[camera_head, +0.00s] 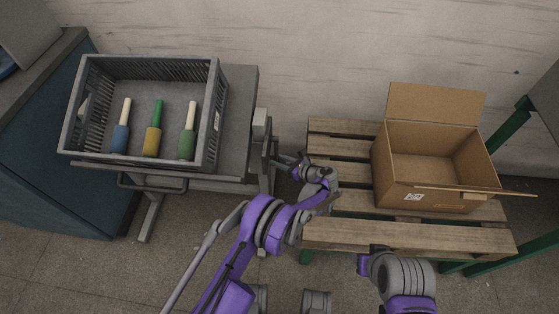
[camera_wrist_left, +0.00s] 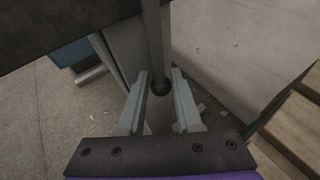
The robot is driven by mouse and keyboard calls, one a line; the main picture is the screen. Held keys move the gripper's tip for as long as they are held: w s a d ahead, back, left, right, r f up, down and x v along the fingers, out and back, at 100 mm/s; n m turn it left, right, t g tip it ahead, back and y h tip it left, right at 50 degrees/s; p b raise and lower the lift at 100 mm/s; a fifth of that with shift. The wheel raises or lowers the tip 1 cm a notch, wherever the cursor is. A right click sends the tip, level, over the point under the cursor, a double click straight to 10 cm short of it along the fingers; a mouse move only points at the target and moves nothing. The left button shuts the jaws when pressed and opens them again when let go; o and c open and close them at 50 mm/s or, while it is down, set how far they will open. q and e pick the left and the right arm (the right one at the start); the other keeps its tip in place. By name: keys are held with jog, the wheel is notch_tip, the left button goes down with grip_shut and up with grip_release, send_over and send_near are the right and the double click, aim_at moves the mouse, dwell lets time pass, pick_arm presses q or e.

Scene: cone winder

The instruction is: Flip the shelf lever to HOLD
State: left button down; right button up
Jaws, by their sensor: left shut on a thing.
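No HOLD marking is readable. My right gripper (camera_head: 371,258) is low in the head view, away from the shelf, its fingers unclear.
A grey crate (camera_head: 140,163) on the shelf holds three cones with blue, yellow and green parts. An open cardboard box (camera_head: 430,197) stands on a wooden slatted table (camera_head: 340,235) to the right. A dark blue cabinet (camera_head: 40,150) stands at the left.

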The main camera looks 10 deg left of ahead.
pick_arm(q)
jog(key=shift+s, duration=0.1)
dwell(0.8)
jog(key=s+r+m+g+h+b, duration=0.1)
jog(key=s+r+m+g+b, duration=0.1)
jog(key=s+g, duration=0.3)
jog(key=shift+s+d+r+m+b, duration=0.15)
jog(key=shift+s+r+m+b, duration=0.2)
jog(key=shift+s+m, duration=0.5)
jog(key=c, duration=0.9)
grip_release()
jog(key=shift+f, duration=0.1)
